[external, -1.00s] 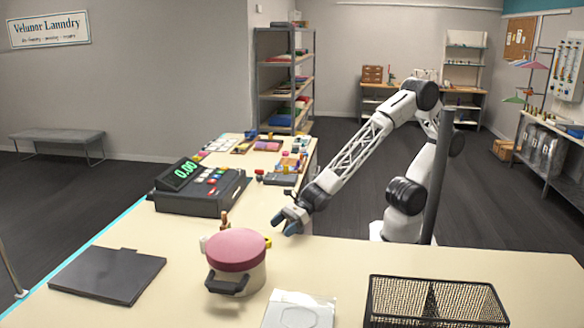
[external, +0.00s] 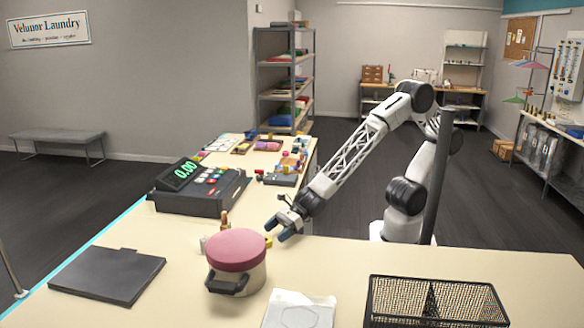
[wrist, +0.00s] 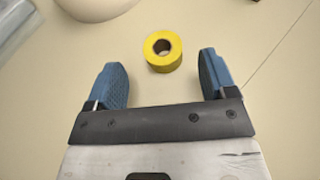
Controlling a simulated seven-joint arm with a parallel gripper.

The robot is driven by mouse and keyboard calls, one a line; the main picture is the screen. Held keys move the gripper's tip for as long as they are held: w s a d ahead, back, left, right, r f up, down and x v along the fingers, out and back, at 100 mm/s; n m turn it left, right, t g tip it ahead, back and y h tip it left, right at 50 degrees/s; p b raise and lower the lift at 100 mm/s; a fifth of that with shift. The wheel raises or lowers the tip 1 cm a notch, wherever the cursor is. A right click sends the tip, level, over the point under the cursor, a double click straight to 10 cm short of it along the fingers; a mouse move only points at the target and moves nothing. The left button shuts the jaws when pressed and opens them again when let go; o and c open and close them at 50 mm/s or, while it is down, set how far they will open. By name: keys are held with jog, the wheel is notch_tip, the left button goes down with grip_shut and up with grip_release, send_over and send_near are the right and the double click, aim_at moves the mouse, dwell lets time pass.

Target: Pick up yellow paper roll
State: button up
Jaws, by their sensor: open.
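The yellow paper roll (wrist: 166,65) stands on end on the counter in the wrist view, its dark core hole facing up. It lies just beyond the fingertips, between their lines and roughly centred. In the external view only a sliver of the yellow roll (external: 268,241) shows behind the pot. My gripper (wrist: 164,72) is open and empty, with blue fingers apart on either side. In the external view my gripper (external: 279,230) is just above the counter, beside the roll.
A pot with a pink lid (external: 236,250) stands close to the roll. A cash register (external: 200,190) is further back left. A dark flat folder (external: 107,275), a white packet (external: 300,310) and a black wire basket (external: 437,302) lie on the counter. Clear counter lies right of the gripper.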

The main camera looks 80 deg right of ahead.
aim_at(267, 240)
jog(key=shift+x, duration=2.25)
jog(key=shift+d, duration=0.1)
jog(key=shift+w, duration=0.1)
jog(key=c, duration=1)
jog(key=shift+r, duration=0.1)
jog(key=shift+r, duration=1.4)
jog(key=shift+d+r, duration=0.1)
jog(key=shift+r, duration=0.25)
jog(key=s+d, duration=0.3)
jog(key=s, duration=0.1)
jog(key=s+d+r, duration=0.1)
jog(key=s+d, duration=0.2)
jog(key=s, duration=0.1)
jog(key=s+d, duration=0.4)
jog(key=shift+s+r, duration=0.1)
jog(key=shift+r, duration=0.05)
